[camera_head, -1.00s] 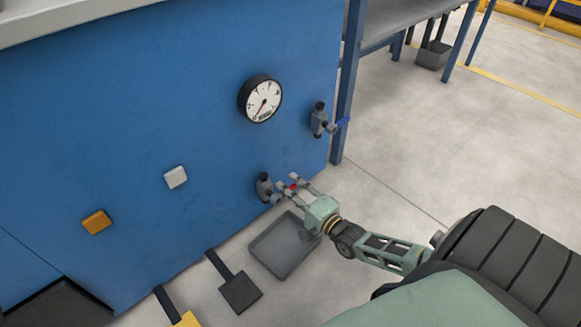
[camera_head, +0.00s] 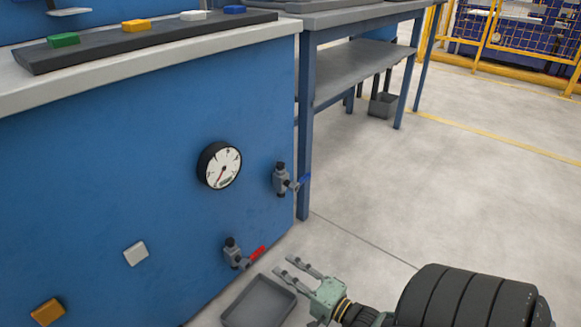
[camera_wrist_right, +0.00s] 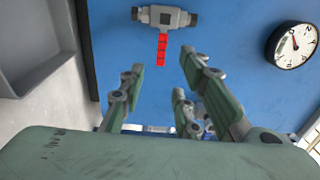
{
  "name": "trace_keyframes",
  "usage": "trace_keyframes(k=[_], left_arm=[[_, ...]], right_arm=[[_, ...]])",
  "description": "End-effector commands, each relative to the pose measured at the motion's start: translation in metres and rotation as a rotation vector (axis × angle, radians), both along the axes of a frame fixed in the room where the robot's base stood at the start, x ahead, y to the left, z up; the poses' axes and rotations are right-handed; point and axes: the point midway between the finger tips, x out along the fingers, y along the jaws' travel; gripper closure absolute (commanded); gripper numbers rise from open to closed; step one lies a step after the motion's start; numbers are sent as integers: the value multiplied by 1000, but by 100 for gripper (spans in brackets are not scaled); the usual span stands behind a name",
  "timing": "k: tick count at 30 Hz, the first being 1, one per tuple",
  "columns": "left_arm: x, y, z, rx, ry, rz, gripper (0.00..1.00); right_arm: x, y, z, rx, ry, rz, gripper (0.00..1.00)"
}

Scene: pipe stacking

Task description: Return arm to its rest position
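My right gripper (camera_head: 287,268) is at the bottom of the head view, just right of the lower valve (camera_head: 234,254). Its fingers are spread, with nothing between them. The valve has a red handle (camera_head: 258,253) and sits low on the blue wall. In the right wrist view, the open fingers (camera_wrist_right: 163,75) frame the hanging red handle (camera_wrist_right: 161,50) below the grey valve body (camera_wrist_right: 165,18), apart from it. My left gripper is not in view.
A grey tray (camera_head: 231,311) lies on the floor below the lower valve, near my right gripper. A gauge (camera_head: 219,165) and a blue-handled valve (camera_head: 281,180) are on the wall above. A blue-framed table (camera_head: 305,120) stands behind. The floor to the right is clear.

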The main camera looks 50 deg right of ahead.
Motion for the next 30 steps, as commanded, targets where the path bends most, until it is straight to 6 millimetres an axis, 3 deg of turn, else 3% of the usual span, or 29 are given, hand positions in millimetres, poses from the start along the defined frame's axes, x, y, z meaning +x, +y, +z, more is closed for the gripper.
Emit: trace_keyframes(k=[22, 26, 29, 30], left_arm=[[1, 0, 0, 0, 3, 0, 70], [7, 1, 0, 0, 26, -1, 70], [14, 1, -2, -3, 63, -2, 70], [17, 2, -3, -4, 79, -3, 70]], right_arm=[[-5, 3, 4, -4, -8, 4, 70], [2, 34, 34, -50, -77, 33, 70], [11, 78, 83, -128, -191, 64, 70], [13, 97, 107, -169, -247, 72, 70]])
